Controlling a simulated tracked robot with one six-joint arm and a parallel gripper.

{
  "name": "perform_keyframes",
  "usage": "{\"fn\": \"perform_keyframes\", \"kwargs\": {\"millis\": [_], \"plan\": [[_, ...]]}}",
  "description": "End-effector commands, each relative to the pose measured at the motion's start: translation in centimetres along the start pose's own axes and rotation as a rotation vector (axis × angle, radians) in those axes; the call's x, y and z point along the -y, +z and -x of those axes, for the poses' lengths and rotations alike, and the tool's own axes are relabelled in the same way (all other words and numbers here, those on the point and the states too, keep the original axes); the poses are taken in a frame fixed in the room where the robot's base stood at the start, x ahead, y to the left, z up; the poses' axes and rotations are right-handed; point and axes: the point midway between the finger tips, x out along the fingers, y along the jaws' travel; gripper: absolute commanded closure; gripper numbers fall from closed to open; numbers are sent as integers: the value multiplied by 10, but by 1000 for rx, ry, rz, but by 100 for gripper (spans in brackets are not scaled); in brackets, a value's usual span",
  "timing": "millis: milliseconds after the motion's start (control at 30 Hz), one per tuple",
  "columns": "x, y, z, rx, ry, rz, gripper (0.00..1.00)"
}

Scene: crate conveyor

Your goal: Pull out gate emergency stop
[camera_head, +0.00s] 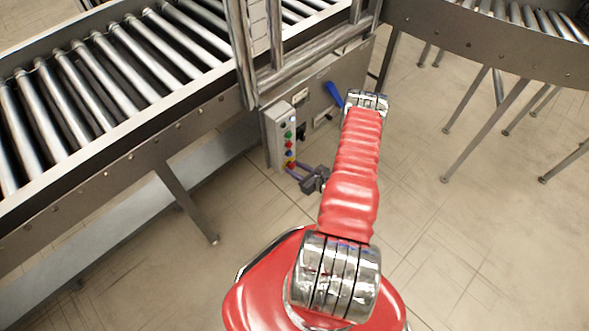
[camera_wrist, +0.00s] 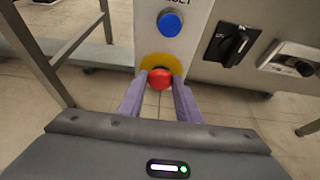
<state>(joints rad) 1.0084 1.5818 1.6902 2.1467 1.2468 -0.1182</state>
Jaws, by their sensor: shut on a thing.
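The gate emergency stop is a red mushroom button on a yellow round plate at the bottom of the grey control box. In the wrist view the red button (camera_wrist: 160,78) sits between the tips of my gripper (camera_wrist: 160,88), whose two purple fingers are shut on it. In the head view my gripper (camera_head: 293,167) reaches the lower end of the control box (camera_head: 273,138) from the right. The button is small there and partly covered by the fingers. How far the button stands out from its plate cannot be told.
A blue button (camera_wrist: 170,23) is just above the emergency stop. A black rotary switch (camera_wrist: 233,44) is on the panel to the right. A blue lever (camera_head: 333,94) shows beyond my arm.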

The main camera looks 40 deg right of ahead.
Motion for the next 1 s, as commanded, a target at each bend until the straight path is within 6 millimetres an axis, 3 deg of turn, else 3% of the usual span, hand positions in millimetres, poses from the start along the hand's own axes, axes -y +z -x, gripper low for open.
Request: {"fn": "perform_keyframes", "kwargs": {"millis": [633, 667, 867, 1000], "plan": [[0, -5, 12, 0, -1, 1, 100], [0, -5, 12, 0, -1, 1, 68], [0, -5, 12, 0, 0, 1, 54], [0, -5, 12, 0, 0, 0, 52]]}}
